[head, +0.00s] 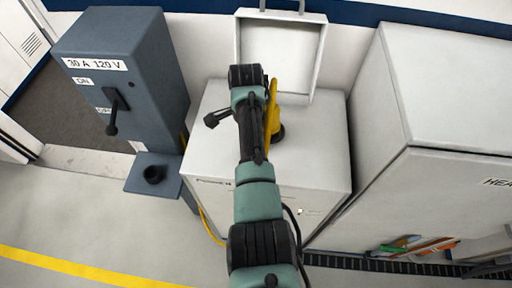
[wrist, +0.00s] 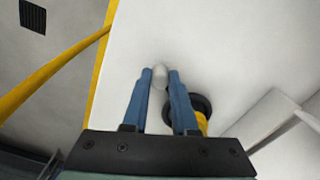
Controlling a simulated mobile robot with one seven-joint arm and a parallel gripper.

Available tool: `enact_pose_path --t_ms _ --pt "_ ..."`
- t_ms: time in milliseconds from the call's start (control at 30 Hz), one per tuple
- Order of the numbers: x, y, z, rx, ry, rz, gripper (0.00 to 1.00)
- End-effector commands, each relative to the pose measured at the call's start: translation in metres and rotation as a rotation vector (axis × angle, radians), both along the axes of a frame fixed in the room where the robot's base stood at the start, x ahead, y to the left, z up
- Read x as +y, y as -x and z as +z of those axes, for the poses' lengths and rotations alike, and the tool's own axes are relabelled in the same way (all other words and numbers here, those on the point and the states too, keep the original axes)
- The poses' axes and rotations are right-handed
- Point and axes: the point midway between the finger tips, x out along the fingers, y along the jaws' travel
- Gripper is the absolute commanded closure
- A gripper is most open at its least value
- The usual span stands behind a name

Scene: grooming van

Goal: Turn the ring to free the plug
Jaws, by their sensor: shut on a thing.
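The yellow plug (head: 272,110) stands up from the top of a white cabinet, with a dark ring (head: 279,133) around its base. In the wrist view the black ring (wrist: 208,103) and a bit of yellow plug (wrist: 202,122) show just right of my right finger, partly covered by it. My gripper (wrist: 160,78) has two blue fingers close together on a small pale grey rounded piece (wrist: 160,73). I cannot tell whether that piece belongs to the ring. My arm hides the gripper's fingertips in the head view.
The white cabinet (head: 320,165) has a raised lid (head: 283,50) at its back. A grey switch box (head: 150,75) with a black lever stands left, above a ledge with a black socket (head: 153,174). A taller white cabinet (head: 450,90) stands close at right. A yellow cable (head: 208,228) hangs left.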

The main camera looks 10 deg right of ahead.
Motion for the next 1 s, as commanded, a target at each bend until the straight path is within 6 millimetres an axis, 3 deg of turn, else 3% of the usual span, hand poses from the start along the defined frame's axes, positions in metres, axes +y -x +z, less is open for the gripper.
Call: enact_pose_path --t_ms 333,900,933,1000 --pt "0.007 -0.012 0.0 -0.002 0.002 -0.157 1.0" --pt "0.008 -0.014 0.001 -0.002 0.004 -0.19 1.0" --pt "0.008 -0.014 0.001 -0.002 0.004 -0.19 0.72" --pt "0.008 -0.014 0.001 -0.002 0.003 -0.19 0.59"
